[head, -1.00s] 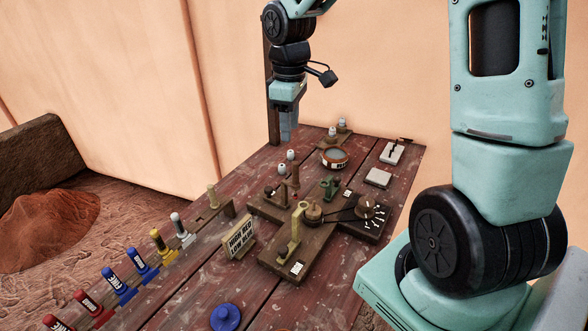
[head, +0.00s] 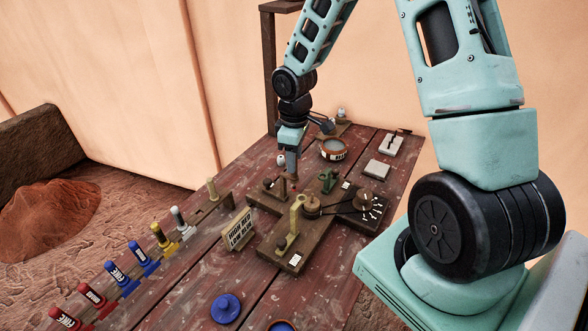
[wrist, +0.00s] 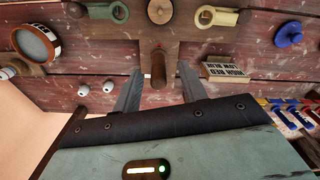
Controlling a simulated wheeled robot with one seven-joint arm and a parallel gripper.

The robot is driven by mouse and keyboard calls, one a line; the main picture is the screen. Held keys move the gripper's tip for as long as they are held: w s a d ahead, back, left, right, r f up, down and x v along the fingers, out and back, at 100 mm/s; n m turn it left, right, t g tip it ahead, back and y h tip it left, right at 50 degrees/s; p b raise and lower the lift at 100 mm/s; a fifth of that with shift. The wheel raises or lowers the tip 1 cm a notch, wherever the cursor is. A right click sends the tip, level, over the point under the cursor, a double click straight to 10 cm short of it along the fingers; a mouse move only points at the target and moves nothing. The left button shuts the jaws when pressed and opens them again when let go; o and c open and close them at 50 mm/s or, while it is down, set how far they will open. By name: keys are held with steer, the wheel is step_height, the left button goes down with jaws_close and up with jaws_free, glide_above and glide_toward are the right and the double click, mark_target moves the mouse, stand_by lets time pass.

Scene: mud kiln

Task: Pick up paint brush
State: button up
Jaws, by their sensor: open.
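I cannot make out a paint brush for certain in either view. A small dark thing (head: 404,132) lies by the pale block at the table's back right, too small to tell what it is. My gripper (head: 292,170) points down over the left part of the wooden mechanism (head: 330,222). In the wrist view my gripper (wrist: 159,72) is open, and its two fingers stand apart on either side of a brown upright peg (wrist: 158,66). The fingers do not visibly grip it. I cannot tell whether they touch it.
A row of coloured tubes (head: 118,275) lines the left table edge. A small sign (head: 238,230) stands near the mechanism. A blue knob (head: 226,308) is in front. Bare planks (head: 180,300) lie at front left.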

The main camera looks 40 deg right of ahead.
mark_target(295, 176)
steer(key=shift+f+p, duration=0.4)
steer(key=shift+f, duration=1.75)
jaws_close()
steer(key=shift+r, duration=0.15)
step_height(295, 176, up, 10)
steer(key=shift+f+b, duration=0.1)
steer(key=shift+b, duration=0.45)
steer(key=shift+d, duration=0.1)
